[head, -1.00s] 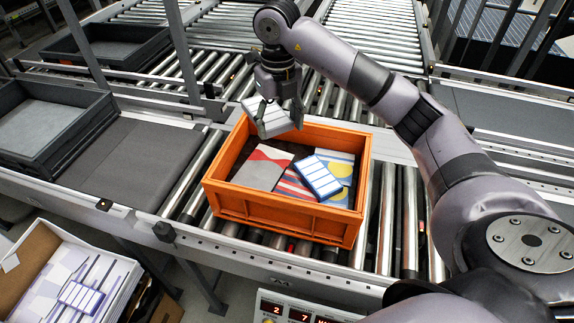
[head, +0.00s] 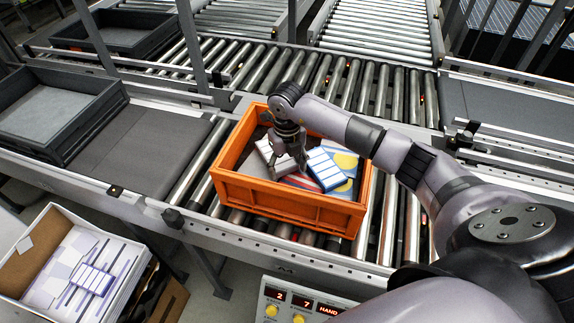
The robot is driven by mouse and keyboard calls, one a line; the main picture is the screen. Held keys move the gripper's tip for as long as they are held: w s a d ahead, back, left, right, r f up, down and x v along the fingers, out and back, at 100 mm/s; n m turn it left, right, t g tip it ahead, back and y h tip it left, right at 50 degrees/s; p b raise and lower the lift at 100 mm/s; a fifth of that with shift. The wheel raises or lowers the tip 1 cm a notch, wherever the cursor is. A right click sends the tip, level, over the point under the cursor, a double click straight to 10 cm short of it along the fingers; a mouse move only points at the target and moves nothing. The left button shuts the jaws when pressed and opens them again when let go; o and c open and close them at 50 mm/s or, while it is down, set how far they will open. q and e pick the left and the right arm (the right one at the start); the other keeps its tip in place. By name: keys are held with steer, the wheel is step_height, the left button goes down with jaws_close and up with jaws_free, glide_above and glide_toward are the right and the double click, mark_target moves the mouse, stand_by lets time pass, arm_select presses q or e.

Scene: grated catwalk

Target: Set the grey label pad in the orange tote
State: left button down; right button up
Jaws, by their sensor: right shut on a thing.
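The orange tote (head: 290,203) stands on the roller conveyor in the middle of the head view. My right gripper (head: 284,163) reaches down into its left half and is shut on the grey label pad (head: 265,150), which is tilted inside the tote's walls. The gripper partly hides the pad, and I cannot tell whether it touches what lies below. A blue-edged label pad (head: 326,170) lies to its right in the tote, on flat printed packs in red, blue and yellow (head: 346,161). My left gripper is not in view.
A white box (head: 40,275) with printed sheets and a purple label pad (head: 92,281) stands at lower left. Dark trays (head: 75,150) sit on the left and at the back. A control panel (head: 290,303) is at the front edge. Bare rollers lie behind the tote.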

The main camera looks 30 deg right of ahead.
steer(key=shift+f, duration=0.25)
steer(key=shift+f, duration=0.1)
steer(key=o, duration=1)
steer(key=shift+c, duration=0.2)
steer(key=shift+r, duration=0.25)
step_height(320, 180, up, 12)
steer(key=b, duration=0.2)
steer(key=shift+f+b, duration=0.15)
steer(key=shift+b, duration=0.2)
